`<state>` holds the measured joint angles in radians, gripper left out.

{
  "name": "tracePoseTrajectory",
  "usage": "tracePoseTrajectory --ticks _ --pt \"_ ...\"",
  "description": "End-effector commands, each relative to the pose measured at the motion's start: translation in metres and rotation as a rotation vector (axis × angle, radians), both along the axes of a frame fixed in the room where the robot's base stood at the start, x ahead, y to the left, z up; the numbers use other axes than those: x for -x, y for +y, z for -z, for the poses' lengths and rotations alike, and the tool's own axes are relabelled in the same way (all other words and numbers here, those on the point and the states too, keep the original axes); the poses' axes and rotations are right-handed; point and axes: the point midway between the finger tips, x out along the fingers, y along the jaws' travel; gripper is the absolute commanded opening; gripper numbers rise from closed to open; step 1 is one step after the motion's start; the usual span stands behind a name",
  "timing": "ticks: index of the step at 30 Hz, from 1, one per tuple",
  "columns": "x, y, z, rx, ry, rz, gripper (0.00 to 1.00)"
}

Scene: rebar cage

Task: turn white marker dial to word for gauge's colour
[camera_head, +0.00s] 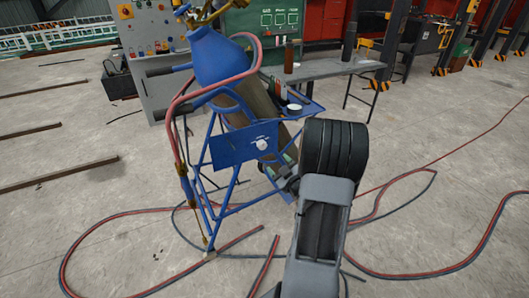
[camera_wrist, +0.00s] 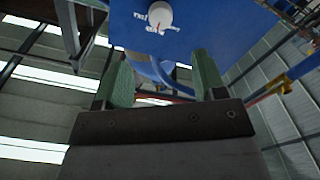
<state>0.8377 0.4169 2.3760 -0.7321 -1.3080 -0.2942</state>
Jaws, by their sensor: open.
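The white marker dial (camera_head: 261,143) sits on the blue panel (camera_head: 228,149) of the gas bottle cart. In the wrist view the dial (camera_wrist: 160,14) is at the top edge, with a small red mark at its lower side and white words around it, too small to read. My gripper (camera_head: 279,165) is open and empty, just below and right of the dial in the head view. In the wrist view its two green fingers (camera_wrist: 164,82) stand apart below the dial and do not touch it. Brass fittings (camera_head: 208,10) top the bottle; a gauge's colour cannot be made out.
The blue bottle (camera_head: 216,55) and red hose (camera_head: 205,88) rise above the panel. A blue tray (camera_head: 303,108) juts out right of it. Red and dark hoses (camera_head: 110,222) loop over the floor. A grey table (camera_head: 330,68) stands behind. The floor at left is mostly free.

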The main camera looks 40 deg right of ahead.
Motion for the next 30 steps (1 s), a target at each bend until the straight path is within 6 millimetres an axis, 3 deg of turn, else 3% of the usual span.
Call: tracePoseTrajectory --ticks 6,15,22,30 --pt "-0.044 -0.005 0.001 0.001 -0.001 -0.004 0.64" --pt "-0.092 -0.011 0.000 -0.001 0.000 -0.001 0.64" --pt "-0.110 -0.014 0.000 0.000 0.000 -0.001 0.64" --pt "-0.114 -0.015 -0.001 -0.001 0.002 0.000 0.64"
